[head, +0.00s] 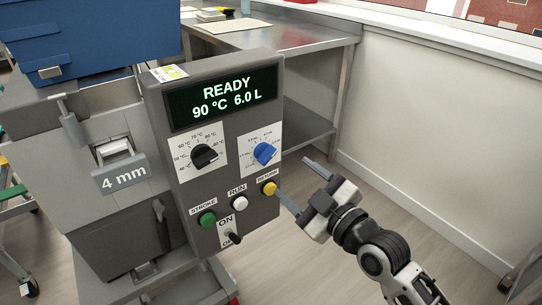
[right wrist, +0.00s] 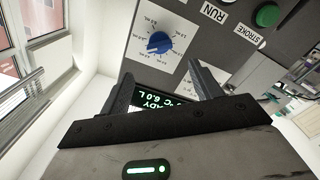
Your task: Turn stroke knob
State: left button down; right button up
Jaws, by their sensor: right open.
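The blue knob (head: 264,153), with a volume-type scale around it, is on the right of the grey control panel (head: 222,85). It also shows in the right wrist view (right wrist: 159,43), just beyond my fingertips. A black knob (head: 204,156) with a temperature scale sits to its left. The display reads "READY 90 °C 6.0 L" (head: 223,97). My right gripper (head: 301,187) is open and empty, to the right of and below the blue knob, apart from it. It shows in the right wrist view (right wrist: 160,85) with fingers spread. My left gripper is not in view.
Below the knobs are a green STROKE button (head: 207,219), a white RUN button (head: 240,203), a yellow RETURN button (head: 269,188) close to my right finger, and an ON switch (head: 233,238). A steel table (head: 290,38) stands behind. Open floor lies to the right.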

aim_at(269, 157)
jog(key=x, duration=0.9)
jog(key=shift+w+a, duration=0.1)
jog(key=shift+w, duration=0.05)
jog(key=c, duration=1)
